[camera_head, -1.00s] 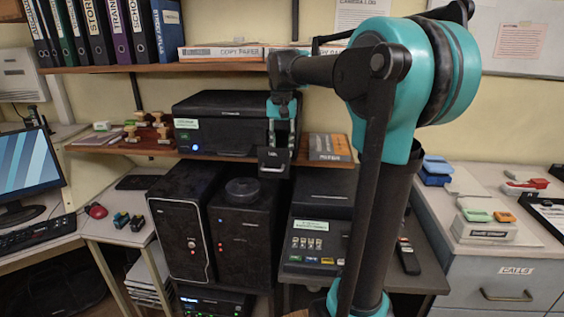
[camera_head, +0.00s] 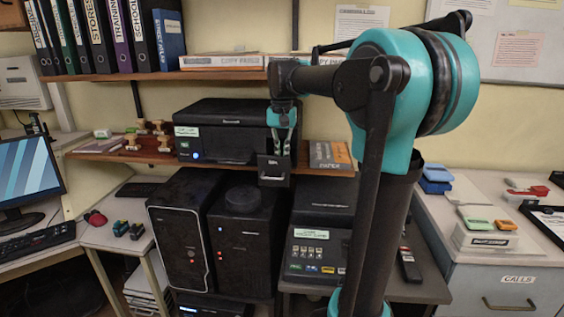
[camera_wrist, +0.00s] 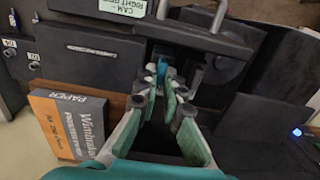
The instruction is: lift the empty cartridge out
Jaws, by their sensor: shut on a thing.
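My gripper (camera_head: 275,154) points down in front of the right end of the black printer (camera_head: 228,132). It is shut on a small dark block, which I take for the cartridge (camera_head: 273,170). The block hangs at the fingertips and overlaps the shelf edge in the head view. I cannot tell how far it is from the printer. In the wrist view my gripper fingers (camera_wrist: 160,88) close together ahead; the block is hard to make out against the dark equipment there.
A paper box (camera_head: 330,155) lies on the shelf (camera_head: 125,154) right of the printer; it also shows in the wrist view (camera_wrist: 70,125). Below stand two black computer towers (camera_head: 180,235) and a keyed console (camera_head: 315,258). A binder shelf (camera_head: 130,76) runs above.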

